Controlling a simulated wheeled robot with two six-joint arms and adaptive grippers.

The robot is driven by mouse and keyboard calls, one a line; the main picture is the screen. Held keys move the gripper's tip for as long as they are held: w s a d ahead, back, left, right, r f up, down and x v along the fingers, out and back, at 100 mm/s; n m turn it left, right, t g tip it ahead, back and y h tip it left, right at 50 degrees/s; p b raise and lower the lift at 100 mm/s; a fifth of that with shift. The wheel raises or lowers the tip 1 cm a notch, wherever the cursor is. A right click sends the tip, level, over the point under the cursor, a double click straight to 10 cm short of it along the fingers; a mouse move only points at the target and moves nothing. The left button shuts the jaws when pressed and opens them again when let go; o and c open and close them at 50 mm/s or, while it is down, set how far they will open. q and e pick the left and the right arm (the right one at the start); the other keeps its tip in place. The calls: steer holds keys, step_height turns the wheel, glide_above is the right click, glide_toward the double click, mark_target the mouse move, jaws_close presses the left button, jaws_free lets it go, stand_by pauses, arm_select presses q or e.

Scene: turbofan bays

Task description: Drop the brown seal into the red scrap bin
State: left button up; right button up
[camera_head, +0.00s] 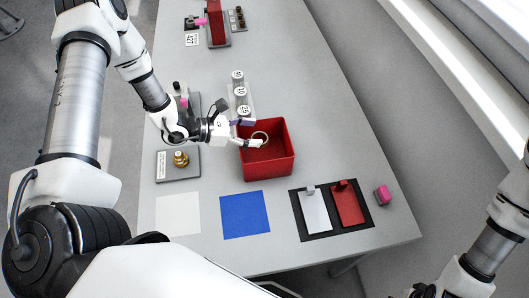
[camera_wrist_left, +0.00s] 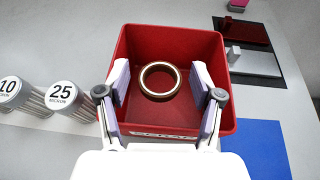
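The brown seal (camera_wrist_left: 160,80) is a ring with a brownish rim, seen inside the red scrap bin (camera_wrist_left: 137,33) in the left wrist view. In the head view the seal (camera_head: 260,136) shows within the outline of the bin (camera_head: 268,166), just beyond my left fingertips. My left gripper (camera_head: 255,143) is over the bin. In the wrist view its fingers (camera_wrist_left: 164,88) are spread wide, with a gap on each side of the seal. I cannot tell whether the seal rests on the bin floor. Of my right gripper, only a dark piece (camera_head: 424,290) shows at the bottom edge.
Clear labelled canisters (camera_head: 240,92) stand behind the bin. A brass fitting (camera_head: 181,158) sits on a grey plate to the left. White and blue (camera_head: 245,214) mats, a black board (camera_head: 314,225) with grey and red plates, and a pink block (camera_head: 383,194) lie nearer the front.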

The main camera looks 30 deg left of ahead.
arm_select(q)
steer(key=shift+w+f, duration=0.2)
steer(key=shift+w, duration=0.1)
steer(key=v, duration=0.7)
steer(key=shift+s+a, duration=0.15)
steer(key=shift+a, duration=0.1)
steer(key=shift+r, duration=0.15)
